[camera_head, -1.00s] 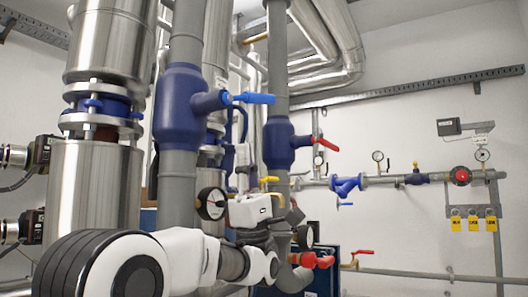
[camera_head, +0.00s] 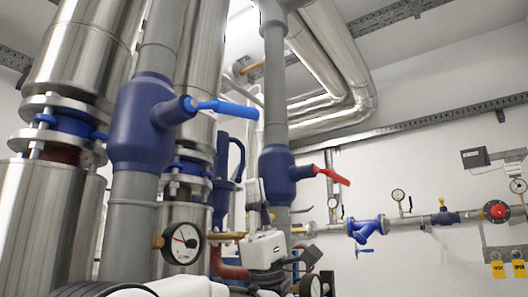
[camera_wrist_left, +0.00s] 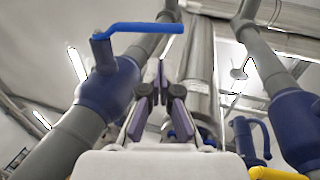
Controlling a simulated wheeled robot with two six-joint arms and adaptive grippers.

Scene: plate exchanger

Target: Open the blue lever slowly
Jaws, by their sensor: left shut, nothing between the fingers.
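The blue lever (camera_head: 228,109) sticks out to the right from a dark blue valve body (camera_head: 140,125) on a grey vertical pipe. It lies nearly level, tilting slightly down to the right in the head view. In the left wrist view the lever (camera_wrist_left: 145,27) crosses the upper left, above the fingers. My right gripper is in neither current view.
A pressure gauge (camera_head: 182,243) sits at lower left of the gripper. A second blue valve (camera_head: 277,178) with a red lever (camera_head: 331,176) stands close to its right. Shiny insulated pipes (camera_head: 70,130) fill the left. The wall side at right is more open.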

